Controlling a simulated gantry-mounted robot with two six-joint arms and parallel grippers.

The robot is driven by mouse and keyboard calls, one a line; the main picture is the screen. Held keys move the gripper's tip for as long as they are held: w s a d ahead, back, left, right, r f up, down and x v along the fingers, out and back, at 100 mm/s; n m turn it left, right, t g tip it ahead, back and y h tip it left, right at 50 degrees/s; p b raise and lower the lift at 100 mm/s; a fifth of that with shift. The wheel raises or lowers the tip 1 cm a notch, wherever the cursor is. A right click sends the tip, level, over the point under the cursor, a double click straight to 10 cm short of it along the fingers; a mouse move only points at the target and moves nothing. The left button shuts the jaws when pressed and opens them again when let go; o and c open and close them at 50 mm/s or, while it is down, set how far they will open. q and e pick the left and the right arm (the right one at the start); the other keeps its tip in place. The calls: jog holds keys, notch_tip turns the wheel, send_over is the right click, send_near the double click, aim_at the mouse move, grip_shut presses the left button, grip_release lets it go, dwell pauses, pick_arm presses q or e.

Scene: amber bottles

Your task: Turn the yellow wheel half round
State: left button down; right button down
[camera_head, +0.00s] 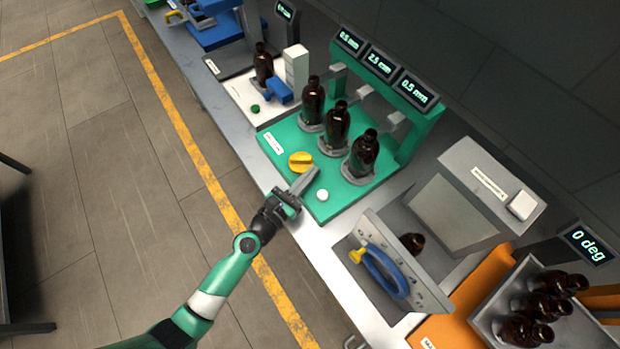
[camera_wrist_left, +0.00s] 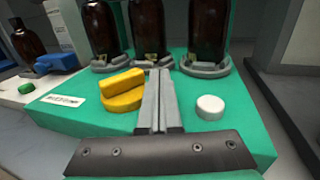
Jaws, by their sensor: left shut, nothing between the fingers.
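The yellow wheel (camera_head: 300,161) is a round disc with a raised bar across its top. It sits on the green base near its front edge, and it also shows in the left wrist view (camera_wrist_left: 123,91), left of my fingers. My left gripper (camera_head: 307,181) is shut and empty, its fingers together just right of the wheel over the green base. In the left wrist view the closed fingertips (camera_wrist_left: 160,75) overlap the area beside the wheel's right edge. I cannot tell whether they touch it. My right gripper is not in view.
A white round button (camera_head: 322,195) stands on the green base (camera_head: 335,208), right of my fingers. Several amber bottles (camera_head: 337,125) stand in grey holders behind the wheel, under digital displays (camera_head: 381,63). A blue ring handle (camera_head: 385,272) with a yellow knob is on the grey box to the right.

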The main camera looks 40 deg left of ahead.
pick_arm(q)
jog(key=shift+w+a+r, duration=0.2)
jog(key=shift+w+a, duration=0.2)
jog(key=shift+a, duration=0.15)
jog(key=shift+w+d+f, duration=0.1)
jog(key=shift+w+d, duration=0.15)
jog(key=shift+w, duration=0.5)
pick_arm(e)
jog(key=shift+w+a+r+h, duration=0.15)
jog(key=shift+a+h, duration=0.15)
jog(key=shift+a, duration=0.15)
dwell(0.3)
